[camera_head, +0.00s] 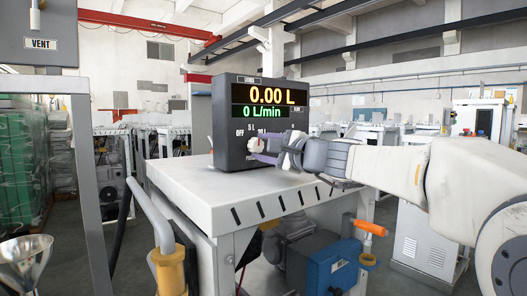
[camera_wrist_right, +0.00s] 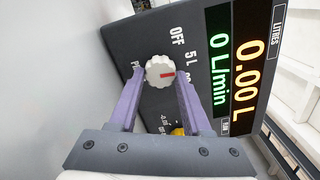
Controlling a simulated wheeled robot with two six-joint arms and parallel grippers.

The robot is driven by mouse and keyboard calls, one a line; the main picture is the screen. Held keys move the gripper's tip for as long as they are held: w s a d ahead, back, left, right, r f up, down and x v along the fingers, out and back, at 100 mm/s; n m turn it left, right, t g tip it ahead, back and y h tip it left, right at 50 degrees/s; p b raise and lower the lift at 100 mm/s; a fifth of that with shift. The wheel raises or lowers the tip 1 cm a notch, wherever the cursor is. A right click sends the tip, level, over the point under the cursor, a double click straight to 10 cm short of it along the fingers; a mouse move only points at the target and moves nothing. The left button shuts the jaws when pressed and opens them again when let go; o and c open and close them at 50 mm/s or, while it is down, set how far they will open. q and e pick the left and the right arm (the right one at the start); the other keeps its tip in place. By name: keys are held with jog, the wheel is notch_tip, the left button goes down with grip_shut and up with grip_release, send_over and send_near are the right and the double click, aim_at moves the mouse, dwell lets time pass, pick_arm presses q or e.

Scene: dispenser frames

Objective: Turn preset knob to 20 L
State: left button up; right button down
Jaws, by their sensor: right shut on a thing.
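The preset knob (camera_wrist_right: 154,65) is a pale scalloped dial with a red mark, on the front of the dark dispenser box (camera_head: 232,161). In the right wrist view it lies between the two purple fingers of my right gripper (camera_wrist_right: 157,80), which is shut on it. The red mark points to the picture's right, roughly between the 5 L label (camera_wrist_right: 191,57) and a partly hidden label below it. OFF (camera_wrist_right: 177,36) lies above. In the head view my right gripper (camera_head: 255,151) covers much of the knob; a 20 L label (camera_head: 269,132) shows above it. My left gripper is not in view.
The display (camera_head: 268,104) reads 0.00 L and 0 L/min. The box stands on a pale table (camera_head: 205,190). A metal funnel (camera_head: 25,257) and a VENT box (camera_head: 45,35) are at left.

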jog(key=m, duration=0.3)
jog(key=shift+f+m, duration=0.1)
jog(key=shift+m, duration=0.2)
jog(key=shift+s+a+m, duration=0.1)
jog(key=shift+m, duration=1.9)
jog(key=shift+c, duration=1.8)
grip_release()
jog(key=b+v, duration=0.1)
jog(key=v, duration=0.9)
jog(key=shift+s, duration=0.2)
